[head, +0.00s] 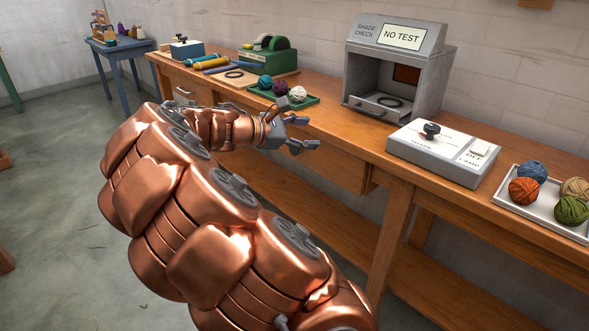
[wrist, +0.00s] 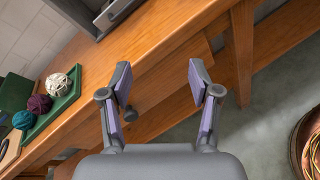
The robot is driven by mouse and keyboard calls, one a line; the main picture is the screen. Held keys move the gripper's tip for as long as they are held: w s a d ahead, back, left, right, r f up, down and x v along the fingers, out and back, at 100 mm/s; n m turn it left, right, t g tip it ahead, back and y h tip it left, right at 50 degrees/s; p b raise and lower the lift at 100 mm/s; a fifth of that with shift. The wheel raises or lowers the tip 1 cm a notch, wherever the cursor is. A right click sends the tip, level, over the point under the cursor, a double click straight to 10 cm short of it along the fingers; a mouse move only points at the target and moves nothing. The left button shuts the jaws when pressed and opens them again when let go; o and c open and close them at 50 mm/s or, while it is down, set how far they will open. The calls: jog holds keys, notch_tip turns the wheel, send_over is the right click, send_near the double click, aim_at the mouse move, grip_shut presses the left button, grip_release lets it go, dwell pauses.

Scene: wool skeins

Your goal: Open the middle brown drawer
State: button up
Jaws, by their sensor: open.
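The middle brown drawer (head: 340,168) is a wooden front under the workbench top, partly hidden behind my gripper in the head view. It looks closed. In the wrist view its front (wrist: 172,110) lies below the bench edge, with a dark round knob (wrist: 131,114) beside the left finger. My gripper (head: 306,133) is open and empty in front of the bench edge. In the wrist view the fingers (wrist: 160,82) are spread apart, and the knob shows near the left finger, not clearly between them. I cannot tell whether anything touches.
On the wooden workbench (head: 345,134) stand a grey shade-check box (head: 448,80), a switch panel (head: 425,155), a white tray (head: 498,199) of wool balls and a green tray (head: 311,101) with more balls. A blue table (head: 119,48) stands at the back left. The floor at left is mostly clear.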

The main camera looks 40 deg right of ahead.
aim_at(293, 150)
jog(key=w+d+f+n+t+h+b, duration=0.35)
jog(key=w+f+n+b, duration=0.6)
jog(key=w+f, duration=0.5)
jog(key=shift+m, duration=0.45)
jog(key=d+b, duration=0.1)
jog(key=d, duration=0.1)
jog(key=d+b, duration=0.1)
jog(key=d, duration=0.1)
jog(key=d+b, duration=0.1)
jog(key=d, duration=0.1)
jog(key=shift+s+f, duration=0.2)
jog(key=shift+f, duration=0.1)
jog(key=shift+d+r, duration=0.15)
jog(key=shift+d, duration=0.25)
grip_shut()
